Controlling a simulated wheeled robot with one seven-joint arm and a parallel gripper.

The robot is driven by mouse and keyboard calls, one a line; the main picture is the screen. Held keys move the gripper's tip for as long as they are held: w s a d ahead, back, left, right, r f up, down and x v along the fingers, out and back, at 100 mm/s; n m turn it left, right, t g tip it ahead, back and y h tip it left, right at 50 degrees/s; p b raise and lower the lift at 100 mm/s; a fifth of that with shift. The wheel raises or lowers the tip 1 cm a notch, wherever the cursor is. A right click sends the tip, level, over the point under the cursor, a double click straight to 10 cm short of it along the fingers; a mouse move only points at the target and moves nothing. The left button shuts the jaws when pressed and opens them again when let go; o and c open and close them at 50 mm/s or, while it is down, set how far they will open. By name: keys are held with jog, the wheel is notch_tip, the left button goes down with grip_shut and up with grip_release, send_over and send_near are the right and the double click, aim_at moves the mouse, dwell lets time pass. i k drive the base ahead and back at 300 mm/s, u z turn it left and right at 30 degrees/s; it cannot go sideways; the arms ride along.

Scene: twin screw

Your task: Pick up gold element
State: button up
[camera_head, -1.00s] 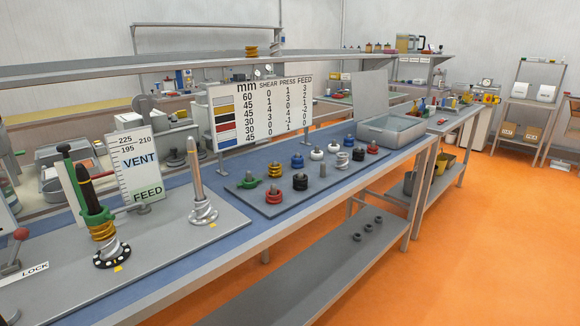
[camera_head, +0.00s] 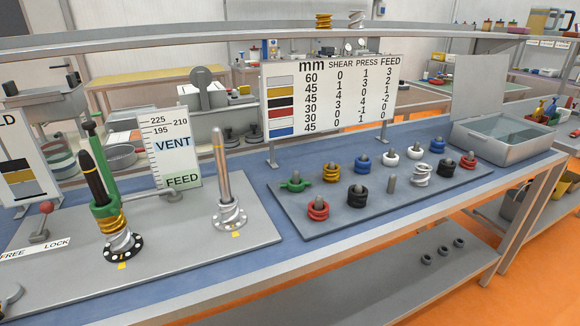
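A gold element (camera_head: 333,171), a short ribbed ring on a peg, stands in the back row of the grey peg board, just right of a green element (camera_head: 296,184). Another gold coil (camera_head: 112,224) sits on the left, black-tipped shaft below a green piece, above a silver screw piece. A further gold stack (camera_head: 323,20) is on the upper shelf. My gripper is not in view.
The peg board (camera_head: 420,203) also carries red, black, blue, white and silver elements and a bare peg (camera_head: 391,183). A bare-topped shaft (camera_head: 221,170) stands left of it. A sign board (camera_head: 330,95) stands behind, and a grey tub (camera_head: 505,140) at right.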

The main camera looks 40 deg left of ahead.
aim_at(328, 176)
jog(key=u, duration=0.7)
jog(key=i, duration=1.1)
jog(key=u, duration=0.65)
